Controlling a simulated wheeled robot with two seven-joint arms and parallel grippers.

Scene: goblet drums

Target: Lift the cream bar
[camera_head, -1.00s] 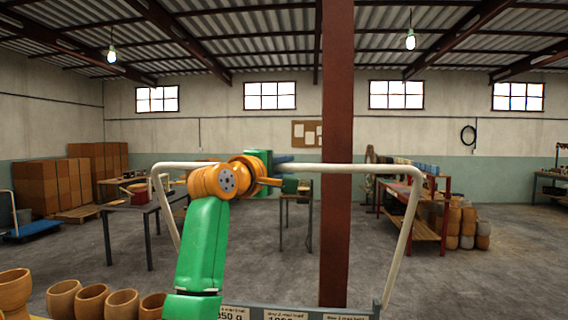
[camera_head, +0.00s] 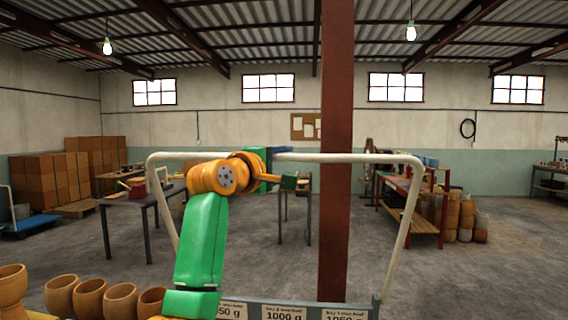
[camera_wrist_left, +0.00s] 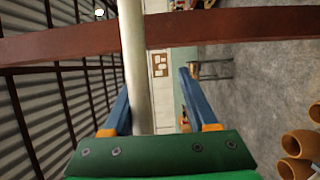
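The cream bar (camera_head: 345,158) is the top of a bent, pale tubular frame whose two legs run down to a rail with weight labels. My left gripper (camera_head: 283,160) is at the bar, left of its middle. In the left wrist view, the bar (camera_wrist_left: 133,50) runs between the two blue fingers of my left gripper (camera_wrist_left: 156,84). The fingers are apart. The bar lies close to the left finger, and a clear gap shows to the right finger. I cannot tell whether the left finger touches it. My right gripper is not in view.
Several clay drum bodies (camera_head: 120,300) stand at the lower left. A rust-red post (camera_head: 336,220) rises behind the bar. Weight labels (camera_head: 284,313) line the rail below. Work tables (camera_head: 145,203) and stacked boxes (camera_head: 50,180) are farther back, with open floor between.

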